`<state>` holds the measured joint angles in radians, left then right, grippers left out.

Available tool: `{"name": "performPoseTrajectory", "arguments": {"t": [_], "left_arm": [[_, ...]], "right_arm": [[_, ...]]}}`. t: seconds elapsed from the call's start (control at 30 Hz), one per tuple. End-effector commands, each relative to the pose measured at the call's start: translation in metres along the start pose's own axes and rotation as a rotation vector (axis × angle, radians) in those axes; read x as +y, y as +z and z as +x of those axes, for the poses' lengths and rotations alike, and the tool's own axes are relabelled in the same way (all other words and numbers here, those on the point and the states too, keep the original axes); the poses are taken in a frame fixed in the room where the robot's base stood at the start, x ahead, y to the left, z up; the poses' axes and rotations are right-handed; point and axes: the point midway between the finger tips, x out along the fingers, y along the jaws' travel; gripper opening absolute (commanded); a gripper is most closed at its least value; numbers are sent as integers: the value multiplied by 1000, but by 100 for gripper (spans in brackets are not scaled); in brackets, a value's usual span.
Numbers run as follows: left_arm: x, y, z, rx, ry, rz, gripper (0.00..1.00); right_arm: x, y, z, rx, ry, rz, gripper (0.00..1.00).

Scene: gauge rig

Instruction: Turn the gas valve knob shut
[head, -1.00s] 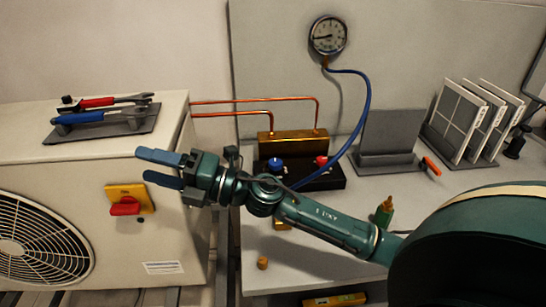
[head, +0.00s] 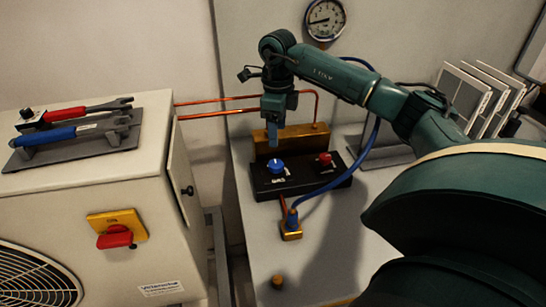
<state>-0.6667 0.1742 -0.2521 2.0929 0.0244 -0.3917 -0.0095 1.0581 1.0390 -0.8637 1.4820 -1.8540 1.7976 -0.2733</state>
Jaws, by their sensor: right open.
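A black manifold block (head: 300,182) on the bench carries a blue knob (head: 276,166) at left and a red knob (head: 325,158) at right. Which of them is the gas valve knob, I cannot read from the labels. My right gripper (head: 275,138) points down, its blue-grey fingers just above and behind the blue knob in the picture. It is open and empty, seen nearly edge-on; I cannot tell whether a fingertip touches anything. My left gripper is not in view.
A brass block (head: 303,139) with copper pipes (head: 215,114) stands behind the manifold. A blue hose (head: 350,172) runs to a brass fitting (head: 291,228) in front. A white fan unit (head: 70,225) with a red switch (head: 115,237) and tools on top stands left.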

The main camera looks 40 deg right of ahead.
Motion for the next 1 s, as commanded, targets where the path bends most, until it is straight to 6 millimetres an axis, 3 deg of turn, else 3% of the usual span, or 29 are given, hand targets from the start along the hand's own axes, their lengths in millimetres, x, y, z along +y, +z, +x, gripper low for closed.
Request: {"name": "performPoseTrajectory", "arguments": {"t": [0.3,0.5,0.93,1.0], "left_arm": [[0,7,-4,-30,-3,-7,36],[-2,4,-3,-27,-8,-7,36],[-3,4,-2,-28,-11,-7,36],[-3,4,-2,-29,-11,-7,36]], "right_arm": [[2,0,68,1,6,-2,59],[1,1,95,-2,3,-1,59],[1,1,105,-4,2,-2,59],[1,1,105,-4,2,-2,54]]}}
